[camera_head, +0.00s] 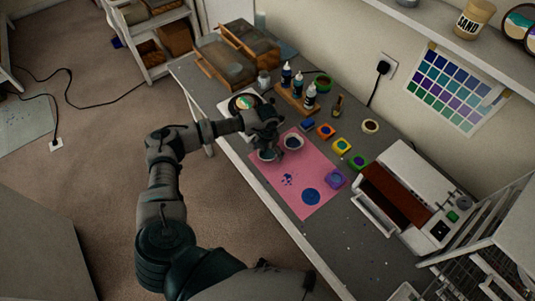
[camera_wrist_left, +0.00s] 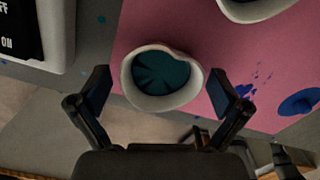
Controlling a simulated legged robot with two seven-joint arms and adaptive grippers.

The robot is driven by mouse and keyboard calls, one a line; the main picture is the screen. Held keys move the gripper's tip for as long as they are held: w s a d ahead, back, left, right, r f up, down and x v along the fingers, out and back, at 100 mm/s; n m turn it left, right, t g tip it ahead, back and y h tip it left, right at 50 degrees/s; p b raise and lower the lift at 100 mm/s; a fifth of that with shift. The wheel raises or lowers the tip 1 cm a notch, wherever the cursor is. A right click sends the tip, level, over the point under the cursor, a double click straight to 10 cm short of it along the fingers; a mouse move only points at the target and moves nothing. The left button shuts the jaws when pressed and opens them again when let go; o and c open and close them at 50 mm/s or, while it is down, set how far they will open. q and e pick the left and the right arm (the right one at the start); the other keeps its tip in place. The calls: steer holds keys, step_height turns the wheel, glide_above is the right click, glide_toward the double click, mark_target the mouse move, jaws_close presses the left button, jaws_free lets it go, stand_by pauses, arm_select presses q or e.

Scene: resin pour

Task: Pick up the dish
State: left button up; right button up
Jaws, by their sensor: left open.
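A white dish with dark teal liquid (camera_wrist_left: 146,98) sits at the edge of the pink mat (camera_head: 270,178) in the left wrist view. It is between the two spread fingers of my left gripper (camera_head: 268,142), which is open. The fingers stand on either side of the dish, and I cannot tell whether they touch it. In the head view the dish (camera_head: 268,155) is partly hidden under the gripper. A second white dish with dark contents (camera_head: 293,143) stands on the mat to its right. My right gripper is not in view.
A wooden rack (camera_head: 295,100) holds bottles. A white machine (camera_head: 425,198) stands at right.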

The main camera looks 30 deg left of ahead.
arm_select(q)
steer(key=c, duration=1.1)
steer(key=shift+r, duration=0.1)
steer(key=shift+c, duration=0.2)
